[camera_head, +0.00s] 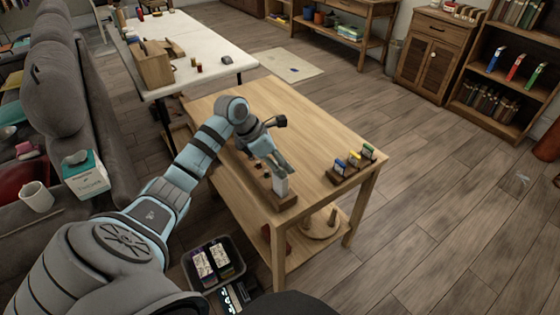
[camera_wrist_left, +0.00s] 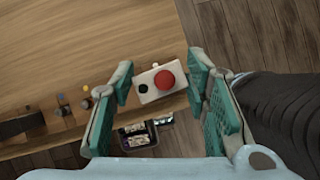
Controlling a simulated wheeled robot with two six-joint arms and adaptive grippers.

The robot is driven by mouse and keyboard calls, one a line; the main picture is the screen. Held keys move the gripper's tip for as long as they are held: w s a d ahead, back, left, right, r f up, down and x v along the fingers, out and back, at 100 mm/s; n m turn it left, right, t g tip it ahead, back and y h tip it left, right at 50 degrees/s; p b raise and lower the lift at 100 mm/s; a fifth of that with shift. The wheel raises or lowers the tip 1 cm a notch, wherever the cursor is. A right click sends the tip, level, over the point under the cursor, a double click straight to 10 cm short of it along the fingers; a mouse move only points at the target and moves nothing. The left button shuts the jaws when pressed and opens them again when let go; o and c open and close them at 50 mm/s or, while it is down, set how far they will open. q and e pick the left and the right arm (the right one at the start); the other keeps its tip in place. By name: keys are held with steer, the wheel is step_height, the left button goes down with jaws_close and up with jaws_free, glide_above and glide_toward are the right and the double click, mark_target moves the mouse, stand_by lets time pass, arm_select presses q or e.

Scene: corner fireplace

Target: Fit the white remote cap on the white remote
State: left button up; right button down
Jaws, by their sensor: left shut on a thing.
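A white piece with a round red dome and a black spot (camera_wrist_left: 146,88) sits between the teal pads of my left gripper (camera_wrist_left: 160,88) in the wrist view. I take it to be the white remote cap. In the head view my left gripper (camera_head: 279,170) points down over the table and is shut on it. My right gripper is not in view.
The wooden table (camera_head: 310,130) is clear behind the gripper. A wooden rack (camera_head: 345,178) with yellow, blue and green pieces stands to the right. A dark tray (camera_head: 207,285) with packages is below the near edge. A white table (camera_head: 215,50) stands behind.

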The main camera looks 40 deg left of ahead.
arm_select(q)
steer(key=shift+f+b, duration=0.6)
steer(key=shift+f, duration=0.2)
steer(key=o, duration=1)
steer(key=shift+r, duration=0.1)
steer(key=v, duration=1.2)
